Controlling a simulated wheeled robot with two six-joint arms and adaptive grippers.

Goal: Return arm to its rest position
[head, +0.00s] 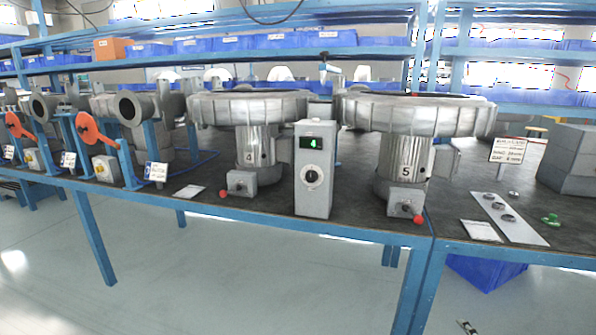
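Neither of my arms clearly shows in the head view, and neither gripper can be made out. A grey control box (314,170) stands upright on the bench, with a green "4" on its display and a round dial (312,175) below. Blower 4 (259,150) stands to its left and blower 5 (404,158) to its right.
The dark bench top (270,205) has a blue frame. On the right are a metal plate with dark round parts (509,218), a green knob (550,220) and a sign (508,150). Orange levers (92,130) stand left. A blue bin (484,271) sits below. The front floor is mostly clear.

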